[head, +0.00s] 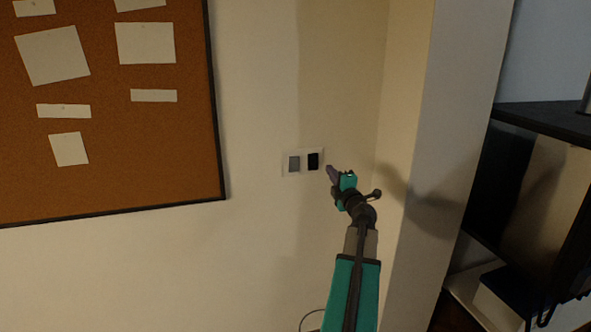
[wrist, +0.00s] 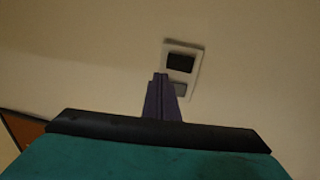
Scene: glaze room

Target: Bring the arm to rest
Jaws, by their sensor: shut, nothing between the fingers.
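My arm reaches up from the bottom of the head view toward the wall. My gripper (head: 330,170) is at the right end of a wall switch plate (head: 303,162), close in front of the wall. In the wrist view my gripper (wrist: 160,80) shows shut and empty, its fingertips pointing at the same switch plate (wrist: 196,71). I cannot tell whether the fingertips touch the plate.
A cork board (head: 120,130) with several pinned papers hangs on the wall at left. A wall corner (head: 430,150) juts out close to the right of my arm. A dark shelf unit (head: 545,122) stands beyond it. The wall below the board is bare.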

